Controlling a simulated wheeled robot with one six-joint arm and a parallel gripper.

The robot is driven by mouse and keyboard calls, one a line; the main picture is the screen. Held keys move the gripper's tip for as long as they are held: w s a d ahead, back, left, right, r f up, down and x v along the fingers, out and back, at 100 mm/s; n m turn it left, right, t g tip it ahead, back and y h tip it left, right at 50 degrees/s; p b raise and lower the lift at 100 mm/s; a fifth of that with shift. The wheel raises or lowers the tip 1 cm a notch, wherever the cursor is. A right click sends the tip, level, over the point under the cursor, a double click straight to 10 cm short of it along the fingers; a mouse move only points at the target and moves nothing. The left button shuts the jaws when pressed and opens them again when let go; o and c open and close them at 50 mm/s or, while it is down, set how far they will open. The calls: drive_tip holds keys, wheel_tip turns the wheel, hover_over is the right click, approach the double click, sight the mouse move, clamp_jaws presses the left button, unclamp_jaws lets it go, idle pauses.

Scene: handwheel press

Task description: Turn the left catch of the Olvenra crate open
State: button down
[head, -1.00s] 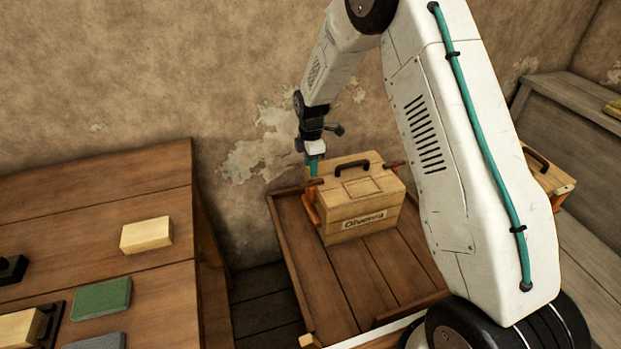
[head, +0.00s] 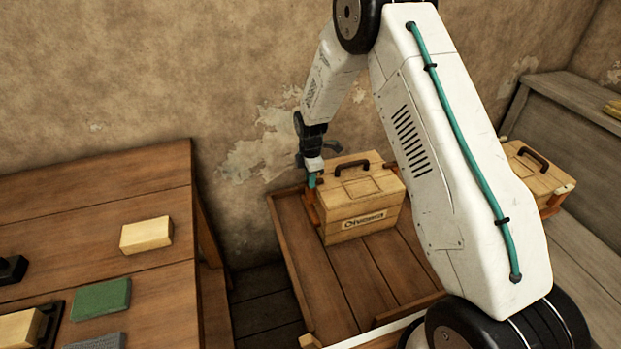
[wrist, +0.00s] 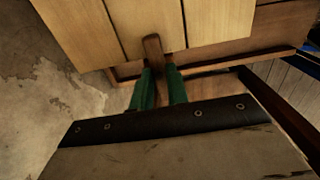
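The Olvenra crate (head: 350,232) is a pale wooden box with a dark top handle and a name label on its front. It stands on a brown wooden surface with raised edges. My gripper (head: 313,183) is at its left end, with green fingers pointing down. In the wrist view the brown left catch (wrist: 152,46) sticks out from the crate's plank side (wrist: 90,30). Its end lies between the fingertips of my gripper (wrist: 160,72), which appear closed on it. The fingers mostly hide the catch in the head view.
A second wooden crate (head: 536,170) stands at the right, partly behind my arm. A wooden table (head: 60,220) at the left holds a pale block (head: 146,235) and a green block (head: 101,298). A stained wall stands close behind the crate.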

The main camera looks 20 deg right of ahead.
drive_tip(key=shift+m, duration=0.4)
drive_tip(key=m, duration=1.3)
drive_tip(key=shift+m, duration=2)
drive_tip(key=c, duration=1.4)
unclamp_jaws()
drive_tip(key=shift+o, duration=0.2)
